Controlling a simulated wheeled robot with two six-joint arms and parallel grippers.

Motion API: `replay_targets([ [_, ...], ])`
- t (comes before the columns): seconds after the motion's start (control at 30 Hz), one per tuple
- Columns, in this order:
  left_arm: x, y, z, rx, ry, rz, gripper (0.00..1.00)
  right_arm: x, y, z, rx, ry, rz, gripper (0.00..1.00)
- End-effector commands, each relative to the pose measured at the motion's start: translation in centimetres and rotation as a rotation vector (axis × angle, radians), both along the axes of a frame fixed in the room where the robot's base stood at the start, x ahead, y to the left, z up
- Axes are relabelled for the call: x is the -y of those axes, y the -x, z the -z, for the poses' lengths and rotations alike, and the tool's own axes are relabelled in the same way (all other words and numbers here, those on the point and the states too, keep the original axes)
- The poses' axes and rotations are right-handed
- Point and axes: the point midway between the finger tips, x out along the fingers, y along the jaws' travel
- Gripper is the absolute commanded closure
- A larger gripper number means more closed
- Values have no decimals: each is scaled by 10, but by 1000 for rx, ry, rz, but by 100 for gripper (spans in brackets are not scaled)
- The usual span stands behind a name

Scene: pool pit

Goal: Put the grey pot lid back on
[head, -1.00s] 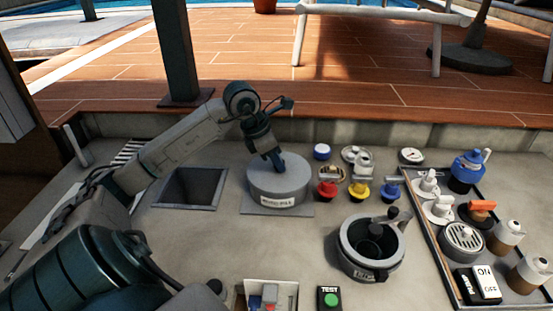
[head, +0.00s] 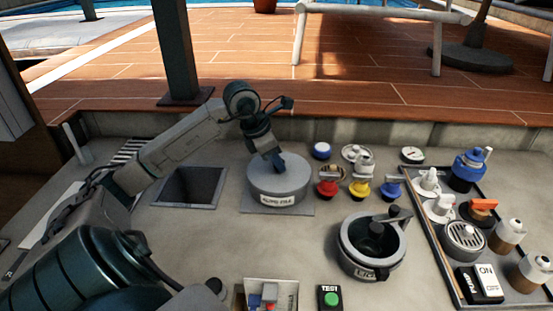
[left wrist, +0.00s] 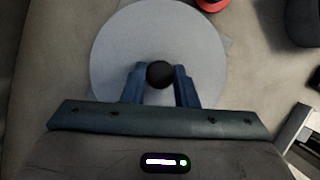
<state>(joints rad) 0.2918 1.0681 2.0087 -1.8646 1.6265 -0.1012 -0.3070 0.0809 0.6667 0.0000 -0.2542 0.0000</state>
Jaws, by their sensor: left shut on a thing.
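The grey round lid (head: 296,170) forms the flat top of a low grey labelled cylinder (head: 278,199) on a square grey plate; I cannot make out a seam between lid and cylinder. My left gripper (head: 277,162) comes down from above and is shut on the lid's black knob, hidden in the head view. In the left wrist view the round black knob (left wrist: 160,74) sits between the blue fingers, with the pale grey disc (left wrist: 112,52) level around it. To the right, a grey pot (head: 352,262) with a thick rim and dark inside stands apart. My right gripper is not in view.
A square pit opening (head: 190,187) lies left of the lid. Red (head: 327,189), yellow (head: 359,189) and blue (head: 391,190) valves stand to its right. A tray (head: 437,262) with bottles and fittings is at far right. A green test button (head: 331,299) is in front.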

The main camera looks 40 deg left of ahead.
Motion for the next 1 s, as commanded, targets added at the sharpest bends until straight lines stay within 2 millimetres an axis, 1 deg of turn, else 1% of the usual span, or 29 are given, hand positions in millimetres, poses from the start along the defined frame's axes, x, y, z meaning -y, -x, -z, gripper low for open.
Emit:
replay_targets([
  [0.3, 0, 0, 1, 0, 0, 0, 100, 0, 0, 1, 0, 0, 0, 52],
  [0.33, 0, 0, 1, 0, 0, 0, 70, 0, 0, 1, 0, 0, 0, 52],
  [0.43, 0, 0, 1, 0, 0, 0, 50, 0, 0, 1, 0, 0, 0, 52],
  [0.47, 0, 0, 1, 0, 0, 0, 49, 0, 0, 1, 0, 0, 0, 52],
  [0.63, 0, 0, 1, 0, 0, 0, 49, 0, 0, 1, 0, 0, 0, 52],
  [0.67, 0, 0, 1, 0, 0, 0, 47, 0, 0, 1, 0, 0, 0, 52],
  [0.7, 0, 0, 1, 0, 0, 0, 41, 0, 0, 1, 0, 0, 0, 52],
  [1.0, 0, 0, 0, 0, 0, 0, 41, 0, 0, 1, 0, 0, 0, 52],
])
